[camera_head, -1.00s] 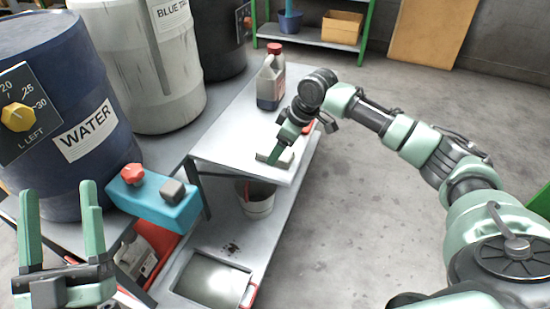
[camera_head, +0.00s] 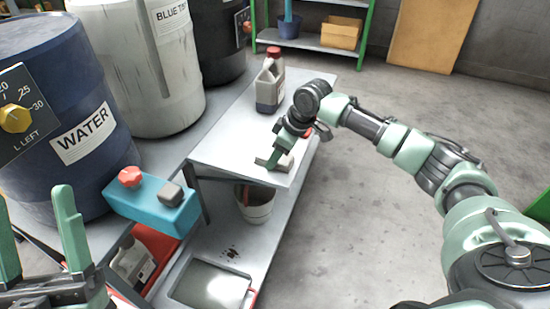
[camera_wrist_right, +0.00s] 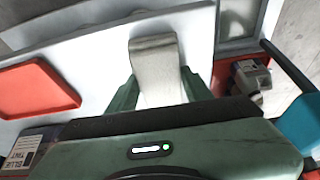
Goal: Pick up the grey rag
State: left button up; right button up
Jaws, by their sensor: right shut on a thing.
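The grey rag (camera_head: 285,163) is a small pale folded piece at the near end of the white table top. My right gripper (camera_head: 272,160) reaches down over it with its green fingers on either side. In the right wrist view the rag (camera_wrist_right: 155,68) sits between the two fingers (camera_wrist_right: 160,85), which are shut on it. I cannot tell whether it touches the table top. My left gripper (camera_head: 32,212) is at the lower left, open and empty, with its fingers upright and apart.
The white table (camera_head: 228,140) also holds a jug with a red cap (camera_head: 270,85). A red tray (camera_wrist_right: 35,88) lies left in the wrist view. A teal box (camera_head: 150,205), a bucket (camera_head: 256,205) and the WATER drum (camera_head: 60,110) are nearby. Floor right is clear.

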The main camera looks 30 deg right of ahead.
aim_at(269, 154)
jog(key=shift+r, duration=0.1)
